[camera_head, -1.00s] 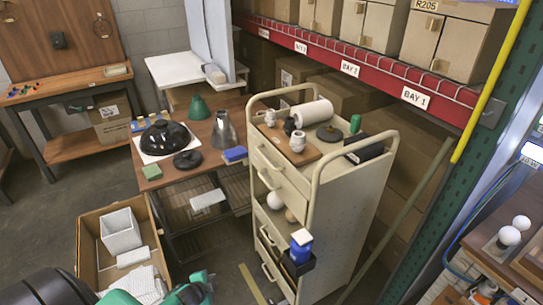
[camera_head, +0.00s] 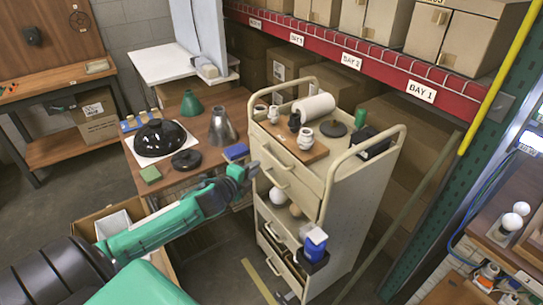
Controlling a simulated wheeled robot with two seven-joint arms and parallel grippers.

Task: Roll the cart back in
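The cream cart (camera_head: 345,215) stands in the middle, in front of the shelving, with a tubular handle (camera_head: 384,139) at each end and drawers on its left face. A brown board (camera_head: 290,142) with white fittings, a white roll (camera_head: 313,107) and a dark disc lie on its top. Round bulbs (camera_head: 278,195) sit on its open shelf. My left gripper (camera_head: 250,172) is beside the cart's left face, near the upper drawers. Its fingers are small and dark, and I cannot tell their opening or whether they touch the cart. My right gripper is not in view.
A workbench (camera_head: 205,127) with a black lampshade (camera_head: 160,138) and cones stands left of the cart. A cardboard box (camera_head: 95,222) is partly behind my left arm. Red-beamed shelving (camera_head: 370,62) with cartons runs behind. A yellow floor strip (camera_head: 259,281) lies before the cart.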

